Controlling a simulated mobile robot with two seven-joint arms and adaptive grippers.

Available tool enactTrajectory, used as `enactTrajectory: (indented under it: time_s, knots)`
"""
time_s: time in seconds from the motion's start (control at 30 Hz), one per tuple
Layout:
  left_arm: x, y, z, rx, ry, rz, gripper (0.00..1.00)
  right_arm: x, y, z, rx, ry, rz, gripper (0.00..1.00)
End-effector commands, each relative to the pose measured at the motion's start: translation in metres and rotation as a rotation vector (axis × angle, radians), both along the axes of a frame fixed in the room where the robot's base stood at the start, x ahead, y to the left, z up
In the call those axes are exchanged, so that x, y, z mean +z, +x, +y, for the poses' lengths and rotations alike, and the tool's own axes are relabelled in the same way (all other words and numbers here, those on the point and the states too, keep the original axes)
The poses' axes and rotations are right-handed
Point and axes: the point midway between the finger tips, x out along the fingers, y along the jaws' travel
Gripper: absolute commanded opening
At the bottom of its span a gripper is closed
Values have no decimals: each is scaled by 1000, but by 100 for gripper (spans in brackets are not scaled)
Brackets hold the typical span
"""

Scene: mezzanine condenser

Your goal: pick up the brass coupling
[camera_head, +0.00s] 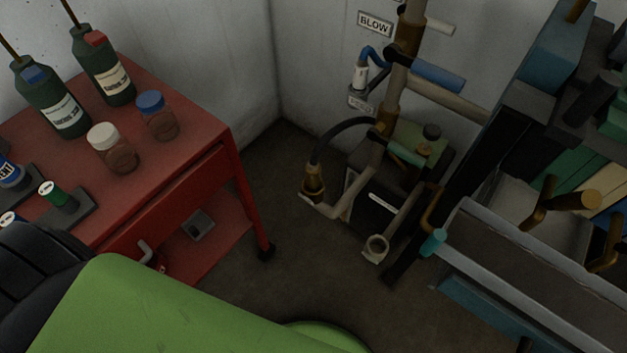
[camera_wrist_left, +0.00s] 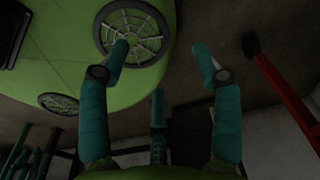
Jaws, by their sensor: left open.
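In the head view, a brass-coloured fitting (camera_head: 313,182) hangs at the end of a black hose, beside the pipework near the corner. It looks like the brass coupling, but I cannot tell for sure, as other brass-coloured parts show on the pipes. My left gripper (camera_wrist_left: 160,60) shows in the left wrist view with its teal fingers spread apart and nothing between them. No brass coupling can be made out in that view. The left gripper is hidden in the head view, where only my green arm crosses the bottom left. My right gripper is not in view.
A red cart (camera_head: 195,165) with bottles and jars stands at left; a red leg (camera_wrist_left: 285,100) shows in the wrist view. A dark box (camera_head: 385,205) sits below the pipes. A grey-edged bench (camera_head: 540,255) fills the right. Floor between is clear.

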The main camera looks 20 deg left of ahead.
Motion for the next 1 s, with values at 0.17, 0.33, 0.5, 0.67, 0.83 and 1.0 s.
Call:
enactTrajectory:
  time_s: [0.17, 0.33, 0.5, 0.67, 0.83, 1.0]
  knots:
    - [10, 73, -40, -37, -86, -211, 65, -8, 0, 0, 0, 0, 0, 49]
    - [87, 222, -111, -68, -183, -709, 65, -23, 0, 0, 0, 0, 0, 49]
    - [225, 331, -135, 73, -112, -1203, 65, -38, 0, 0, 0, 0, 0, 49]
    - [316, 361, -116, 311, 27, -1385, 65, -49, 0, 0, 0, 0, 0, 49]
    - [358, 360, -98, 506, 120, -1358, 65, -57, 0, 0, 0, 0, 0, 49]
    - [369, 356, -92, 577, 150, -1298, 65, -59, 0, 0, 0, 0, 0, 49]
